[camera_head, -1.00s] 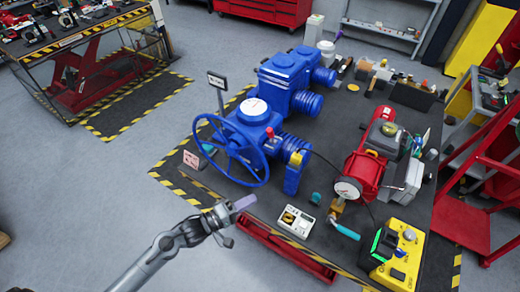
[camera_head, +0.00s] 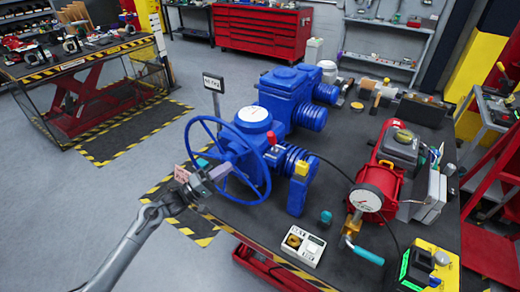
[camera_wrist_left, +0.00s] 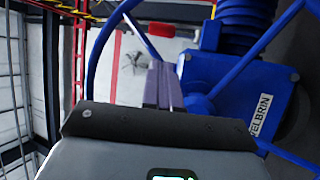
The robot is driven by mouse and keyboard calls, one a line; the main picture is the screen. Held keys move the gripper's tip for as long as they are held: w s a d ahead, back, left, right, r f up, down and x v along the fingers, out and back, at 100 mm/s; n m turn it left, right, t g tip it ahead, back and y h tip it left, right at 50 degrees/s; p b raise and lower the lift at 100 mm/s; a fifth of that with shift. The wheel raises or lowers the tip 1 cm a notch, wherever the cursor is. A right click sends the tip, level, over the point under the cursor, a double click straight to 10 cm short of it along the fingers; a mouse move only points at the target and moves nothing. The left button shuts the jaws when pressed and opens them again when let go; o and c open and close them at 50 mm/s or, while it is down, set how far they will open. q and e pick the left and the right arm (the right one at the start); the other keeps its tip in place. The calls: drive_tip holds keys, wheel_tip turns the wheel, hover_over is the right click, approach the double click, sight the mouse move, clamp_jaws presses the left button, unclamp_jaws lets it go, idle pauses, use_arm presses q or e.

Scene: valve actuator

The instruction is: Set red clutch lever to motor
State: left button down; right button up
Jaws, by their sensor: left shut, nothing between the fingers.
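The blue valve actuator (camera_head: 265,118) stands on the dark workbench with its large spoked handwheel (camera_head: 189,138) facing me. A small lever with a red knob (camera_head: 271,138) sticks up on its body behind the wheel; I take this as the red clutch lever. My left gripper (camera_head: 218,172) is shut and empty, and overlaps the wheel's lower left part in the head view; I cannot tell if they touch. In the left wrist view its purplish-grey fingers (camera_wrist_left: 163,86) lie together, with the wheel's blue rim (camera_wrist_left: 96,50) and spokes just beyond. My right gripper is not in view.
A label sign (camera_head: 213,83) stands behind the wheel. A red device with a gauge (camera_head: 367,198), a white box (camera_head: 303,246) and a yellow control box (camera_head: 428,266) are on the bench's right and front. Open floor (camera_head: 60,215) lies to the left.

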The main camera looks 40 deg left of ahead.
sight(273, 142)
use_arm(q)
drive_tip(key=shift+w, duration=0.1)
drive_tip(key=x, duration=1.4)
drive_tip(key=shift+w+r+p, duration=0.8)
drive_tip(key=shift+w+p, duration=0.05)
drive_tip(key=shift+w, duration=0.15)
drive_tip(key=shift+s, duration=0.1)
